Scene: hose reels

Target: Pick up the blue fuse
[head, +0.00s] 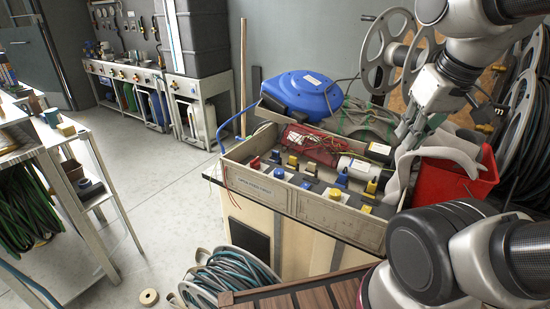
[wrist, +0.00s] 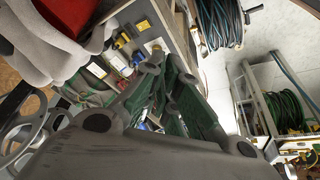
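Blue fuse-like pieces stand in the grey open-topped box (head: 312,203) in the head view. One blue piece (head: 342,179) is near the middle, another blue piece (head: 279,173) is farther left, and a third blue piece (head: 306,185) is between them. I cannot tell which one is the task's fuse. My gripper (head: 404,131) is above the box's back right part, apart from these blue pieces. In the wrist view my gripper (wrist: 167,72) shows two fingers with green inner sides and a gap between them. It looks open, with nothing seen held.
Red and yellow pieces stand among the blue ones. A white cylinder (head: 358,167) and a red wired part (head: 312,145) lie behind them. A red bin (head: 455,180) is at the right and a blue hose reel (head: 302,94) is behind.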

